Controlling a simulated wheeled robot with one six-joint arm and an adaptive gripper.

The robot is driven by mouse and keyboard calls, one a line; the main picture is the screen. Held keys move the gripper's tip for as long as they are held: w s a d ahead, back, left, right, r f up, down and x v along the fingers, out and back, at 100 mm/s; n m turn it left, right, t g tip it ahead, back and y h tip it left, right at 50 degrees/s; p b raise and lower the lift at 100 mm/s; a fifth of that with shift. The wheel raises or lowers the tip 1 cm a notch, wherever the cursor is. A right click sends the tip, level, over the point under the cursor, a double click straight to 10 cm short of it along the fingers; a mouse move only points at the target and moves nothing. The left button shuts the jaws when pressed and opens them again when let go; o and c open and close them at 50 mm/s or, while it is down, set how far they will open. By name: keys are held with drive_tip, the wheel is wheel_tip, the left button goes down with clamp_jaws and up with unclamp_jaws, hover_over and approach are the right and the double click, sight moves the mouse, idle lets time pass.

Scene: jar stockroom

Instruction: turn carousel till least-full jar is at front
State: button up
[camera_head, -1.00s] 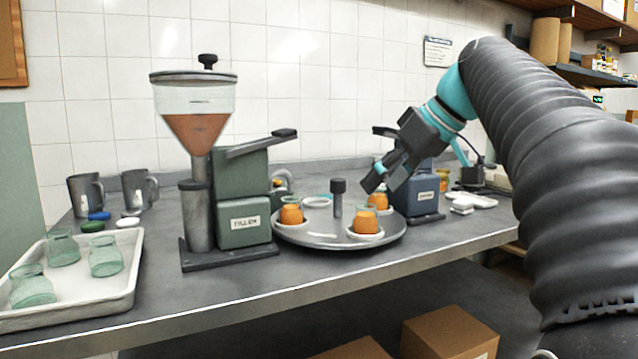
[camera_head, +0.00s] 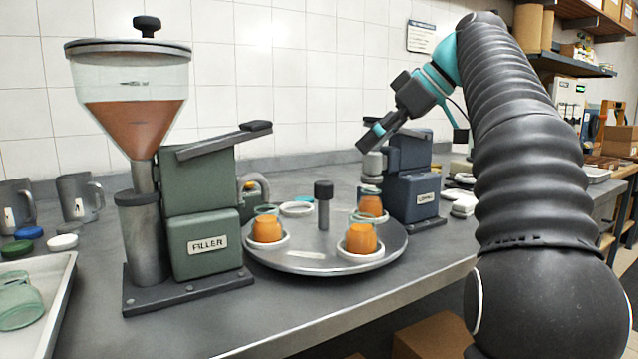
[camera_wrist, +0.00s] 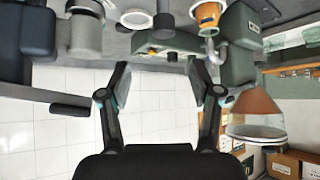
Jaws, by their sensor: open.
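The carousel (camera_head: 306,260) is a round metal turntable with a dark upright post (camera_head: 323,205) at its middle. It bears a left jar (camera_head: 267,230), a front-right jar (camera_head: 362,238) and a back-right jar (camera_head: 370,206), all with orange contents. A white ring seat (camera_head: 296,209) at the back looks empty. The jars' fill levels are hard to compare; the back-right jar is partly hidden under the blue machine's head. My gripper (camera_head: 371,137) is above the carousel's back right, empty. The wrist view shows its fingers (camera_wrist: 160,75) spread apart, with one orange jar (camera_wrist: 208,14) beyond.
The green filler (camera_head: 207,245) with its hopper (camera_head: 130,125) stands left of the carousel. The blue machine (camera_head: 413,196) stands at its right rear. A tray (camera_head: 62,300) with glass jars and two grey mugs (camera_head: 80,198) are at the left. The counter in front is clear.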

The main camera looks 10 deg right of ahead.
sight(323, 182)
drive_tip(key=b+x, duration=0.1)
drive_tip(key=x, duration=0.5)
drive_tip(key=b+x, duration=0.2)
drive_tip(key=x, duration=0.5)
drive_tip(key=shift+a, duration=0.5)
clamp_jaws()
